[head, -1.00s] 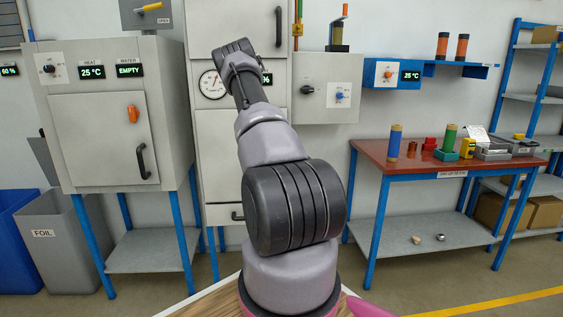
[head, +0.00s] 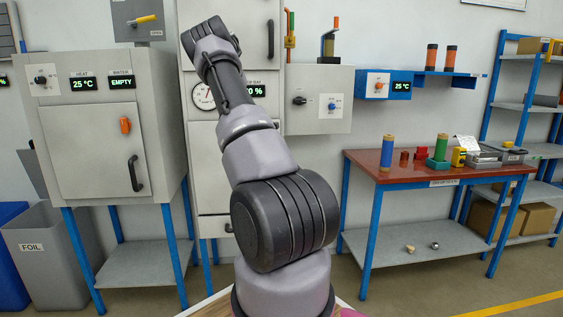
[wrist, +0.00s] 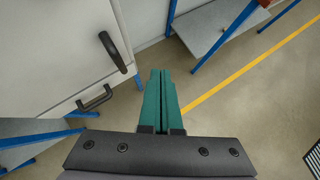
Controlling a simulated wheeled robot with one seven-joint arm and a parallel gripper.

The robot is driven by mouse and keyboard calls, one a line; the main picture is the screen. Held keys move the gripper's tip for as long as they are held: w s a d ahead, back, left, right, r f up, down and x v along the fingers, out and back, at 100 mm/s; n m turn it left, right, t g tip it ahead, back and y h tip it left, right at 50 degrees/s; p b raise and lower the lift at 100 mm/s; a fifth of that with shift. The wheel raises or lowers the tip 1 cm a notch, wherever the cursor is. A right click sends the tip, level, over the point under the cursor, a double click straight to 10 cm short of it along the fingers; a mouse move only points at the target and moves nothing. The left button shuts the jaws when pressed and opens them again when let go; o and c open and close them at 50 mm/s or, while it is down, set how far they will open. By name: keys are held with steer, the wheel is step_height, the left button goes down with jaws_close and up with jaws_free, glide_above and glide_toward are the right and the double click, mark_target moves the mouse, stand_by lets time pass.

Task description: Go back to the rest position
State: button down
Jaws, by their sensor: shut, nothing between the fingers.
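My gripper (wrist: 161,80) shows in the wrist view with its two green fingers pressed together, shut and empty. It points over open floor, just right of a pale cabinet door with a dark handle (wrist: 113,52). In the head view my arm rises from the bottom centre and leans up and to the left in front of the tall pale cabinet (head: 215,152). The gripper itself cannot be made out in the head view.
A grey heating cabinet (head: 88,150) stands left on blue legs, beside a foil bin (head: 45,275). A red-topped bench (head: 412,170) with several coloured spools stands right. A control box (head: 318,115) hangs between them. Floor with a yellow line (wrist: 235,72) is clear.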

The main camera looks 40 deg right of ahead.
stand_by(0.3)
steer(key=s+a+r+m+t+y, duration=0.1)
steer(key=s+a+r+m+y, duration=0.15)
steer(key=a+r+m, duration=0.7)
steer(key=s+a+r+m+t+y, duration=0.1)
steer(key=s+a+r+m, duration=0.4)
steer(key=a+r, duration=0.75)
steer(key=s+a+r+m+y, duration=0.2)
steer(key=s+a+m, duration=0.2)
steer(key=s+a, duration=0.3)
steer(key=s+a+r+m+t+y, duration=0.1)
steer(key=s+a+r+m+y, duration=0.1)
steer(key=s+a, duration=0.5)
steer(key=s+a+r+m+t+y, duration=0.1)
steer(key=s+a+m, duration=0.4)
steer(key=a, duration=1)
steer(key=s+r+y, duration=0.1)
steer(key=s+y, duration=0.1)
steer(key=shift+s+r+m, duration=0.3)
steer(key=shift+r+m, duration=0.05)
steer(key=shift+r, duration=0.05)
